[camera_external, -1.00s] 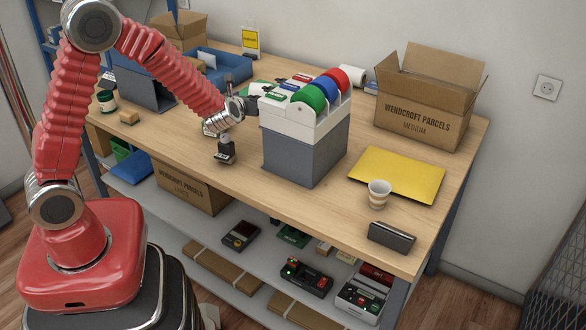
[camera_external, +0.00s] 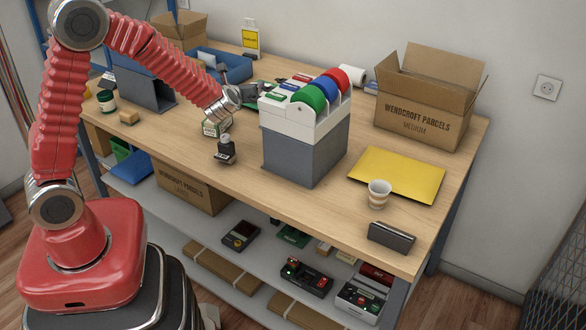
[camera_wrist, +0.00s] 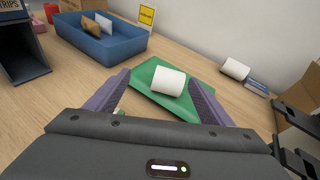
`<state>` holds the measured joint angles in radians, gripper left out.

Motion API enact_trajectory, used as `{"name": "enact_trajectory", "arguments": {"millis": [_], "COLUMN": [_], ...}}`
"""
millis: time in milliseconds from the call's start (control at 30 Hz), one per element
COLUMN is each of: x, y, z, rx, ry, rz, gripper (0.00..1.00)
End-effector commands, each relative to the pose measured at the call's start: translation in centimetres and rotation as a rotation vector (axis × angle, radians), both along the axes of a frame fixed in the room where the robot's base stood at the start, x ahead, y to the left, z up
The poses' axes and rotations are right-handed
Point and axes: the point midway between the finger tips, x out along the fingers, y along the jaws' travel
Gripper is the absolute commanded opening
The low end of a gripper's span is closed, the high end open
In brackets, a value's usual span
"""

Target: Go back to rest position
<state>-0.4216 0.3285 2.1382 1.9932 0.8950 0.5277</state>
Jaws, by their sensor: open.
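My gripper (camera_wrist: 163,98) is open in the wrist view, its two dark fingers spread wide. Between and beyond the fingertips a white roll (camera_wrist: 169,80) lies on a green mat (camera_wrist: 150,72); nothing is clasped.
The dispenser holds green, blue and red rolls. A small black stamp (camera_external: 225,152) stands beside my wrist. A blue tray (camera_wrist: 103,45) lies further back.

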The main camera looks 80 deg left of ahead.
Motion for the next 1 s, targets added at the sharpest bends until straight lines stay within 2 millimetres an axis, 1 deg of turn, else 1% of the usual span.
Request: {"name": "enact_trajectory", "arguments": {"millis": [33,133,267,367,500,667,867,1000], "x": [-0.7,-2.2,-4.0,-5.4,-7.4,-9.7,-12.1,-13.7], "y": [0.2,0.0,-1.8,-3.7,-6.6,-10.3,-15.3,-19.0], "z": [1.4,3.4,4.7,5.5,6.1,6.4,6.3,6.0], "rx": [-0.009,-0.045,-0.119,-0.187,-0.295,-0.430,-0.614,-0.753], "ry": [-0.040,-0.122,-0.231,-0.321,-0.450,-0.593,-0.754,-0.856], "rz": [0.037,0.112,0.193,0.255,0.344,0.447,0.573,0.663], "gripper": [0.75,0.75,0.75,0.75,0.75,0.75,0.75,0.75]}}
